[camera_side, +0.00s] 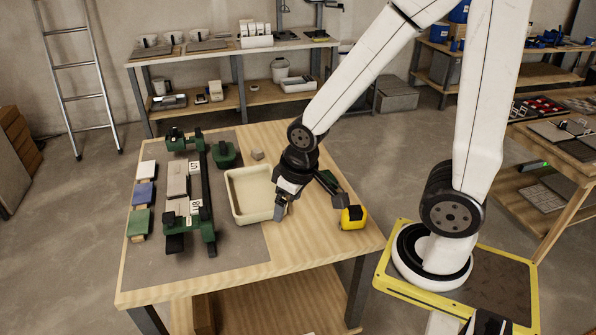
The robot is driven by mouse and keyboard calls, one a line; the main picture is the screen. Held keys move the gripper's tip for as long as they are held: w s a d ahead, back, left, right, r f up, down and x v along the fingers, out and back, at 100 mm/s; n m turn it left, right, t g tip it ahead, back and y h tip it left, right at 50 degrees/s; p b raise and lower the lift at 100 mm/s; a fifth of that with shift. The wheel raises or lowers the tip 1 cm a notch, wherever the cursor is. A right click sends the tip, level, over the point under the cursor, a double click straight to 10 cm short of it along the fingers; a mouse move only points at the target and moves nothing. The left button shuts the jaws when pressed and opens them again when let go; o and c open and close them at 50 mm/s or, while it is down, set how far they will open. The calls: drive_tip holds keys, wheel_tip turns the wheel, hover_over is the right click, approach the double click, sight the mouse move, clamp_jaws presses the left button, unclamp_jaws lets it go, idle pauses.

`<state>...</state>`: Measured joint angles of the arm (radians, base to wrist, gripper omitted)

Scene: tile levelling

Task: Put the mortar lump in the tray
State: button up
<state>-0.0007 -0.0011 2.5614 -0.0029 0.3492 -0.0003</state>
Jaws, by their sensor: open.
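A small grey lump (257,154), which looks like the mortar lump, lies on the table just behind the tray. My gripper (311,206) is open and points down at the tray's right side. One finger is by the tray's right rim; I cannot tell whether it touches. The other finger is near a yellow and black object. I see nothing between the fingers. The lump is apart from my gripper, to its back left.
A green levelling fixture (208,192) with a grey tile stands left of the tray. White, blue and green tiles (143,195) line the left edge. The yellow and black object (353,217) is at the right edge. The front of the wooden table (240,280) is clear.

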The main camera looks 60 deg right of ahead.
drive_tip(key=w+d+f+m+t+y, duration=0.15)
drive_tip(key=w+d+m, duration=0.25)
drive_tip(key=w+m, duration=0.85)
drive_tip(key=m+t+h, duration=0.4)
drive_tip(key=m+h, duration=0.1)
drive_tip(key=m, duration=2.3)
approach(257, 150)
drive_tip(key=shift+x, duration=1.15)
drive_tip(key=shift+s, duration=0.1)
drive_tip(key=shift+f, duration=0.2)
drive_tip(key=shift+x, duration=1.15)
